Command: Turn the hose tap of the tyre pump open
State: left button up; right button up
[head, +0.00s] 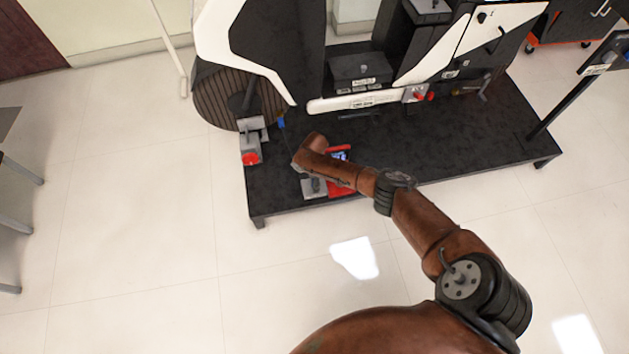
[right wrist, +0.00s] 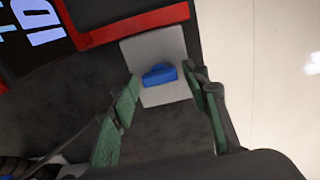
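In the right wrist view, a small blue knob (right wrist: 160,75) sits on a light grey plate (right wrist: 163,48) beside a red-framed panel. It looks like a tap handle, but no hose shows clearly on it. My right gripper (right wrist: 165,88) is open, its two green-padded fingers apart, with the knob in line with the gap near the fingertips. I see no contact. In the head view my right arm reaches over the red-framed unit (head: 341,188) and the grey plate (head: 313,188); the arm hides the gripper and knob. My left gripper is not in view.
The unit stands on a black platform (head: 460,140) near its front edge. A grey block with a red knob (head: 250,158) is at the platform's left. A white and black machine (head: 270,45) rises behind. A red switch (head: 418,94) is farther right. Open floor lies in front.

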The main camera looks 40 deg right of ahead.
jog(key=c, duration=0.9)
